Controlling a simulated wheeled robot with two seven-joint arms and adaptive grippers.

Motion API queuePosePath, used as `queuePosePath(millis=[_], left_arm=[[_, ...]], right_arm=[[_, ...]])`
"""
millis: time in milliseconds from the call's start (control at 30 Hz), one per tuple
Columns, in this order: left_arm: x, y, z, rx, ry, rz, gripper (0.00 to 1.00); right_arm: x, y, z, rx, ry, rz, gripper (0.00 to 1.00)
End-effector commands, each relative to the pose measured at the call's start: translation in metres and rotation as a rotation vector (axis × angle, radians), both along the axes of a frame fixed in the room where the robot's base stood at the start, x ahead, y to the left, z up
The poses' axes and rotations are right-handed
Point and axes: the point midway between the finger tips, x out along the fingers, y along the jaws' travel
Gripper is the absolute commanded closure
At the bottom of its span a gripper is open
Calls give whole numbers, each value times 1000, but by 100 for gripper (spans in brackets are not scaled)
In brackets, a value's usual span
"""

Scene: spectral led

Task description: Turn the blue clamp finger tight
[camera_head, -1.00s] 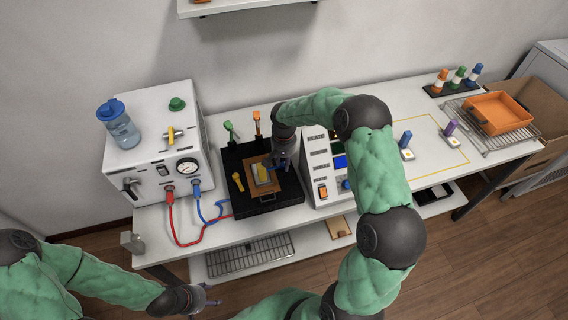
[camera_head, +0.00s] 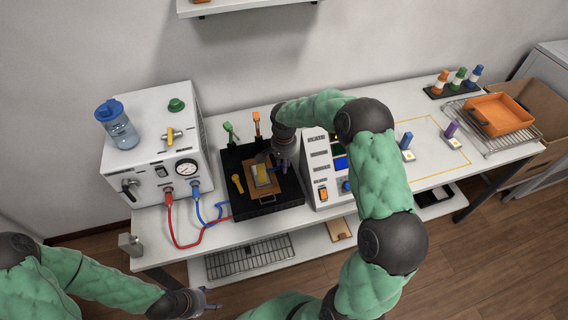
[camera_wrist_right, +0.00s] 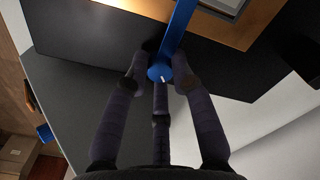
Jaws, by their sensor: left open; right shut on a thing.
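The blue clamp finger (camera_wrist_right: 178,35) runs down from the top in the right wrist view to a round knob with a white mark. My right gripper (camera_wrist_right: 163,68) is shut on its knob end, with fingers on both sides. In the head view my right gripper (camera_head: 284,165) is at the right side of the black fixture (camera_head: 285,195), and it largely hides the blue clamp. My left gripper (camera_head: 212,299) is open and empty, below the table's front.
A white machine (camera_head: 150,165) with a gauge, red and blue hoses and a blue-capped bottle (camera_head: 118,128) stands left of the fixture. A white console (camera_head: 318,170) stands close on its right. An orange tray (camera_head: 497,114) on a rack is at the far right.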

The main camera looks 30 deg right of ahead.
Motion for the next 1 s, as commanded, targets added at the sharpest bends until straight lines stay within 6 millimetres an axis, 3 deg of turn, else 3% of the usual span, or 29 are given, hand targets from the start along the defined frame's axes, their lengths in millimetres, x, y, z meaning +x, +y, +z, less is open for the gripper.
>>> queuePosePath(millis=[100,133,200,667,1000], left_arm=[[0,0,0,0,0,0,45],[0,0,0,0,0,0,45],[0,0,0,0,0,0,45],[0,0,0,0,0,0,45],[0,0,0,0,0,0,45]], right_arm=[[0,1,0,1,1,0,100],[0,1,0,1,1,0,72],[0,1,0,1,1,1,52],[1,0,8,0,-1,2,52],[1,0,69,-1,-4,1,52]])
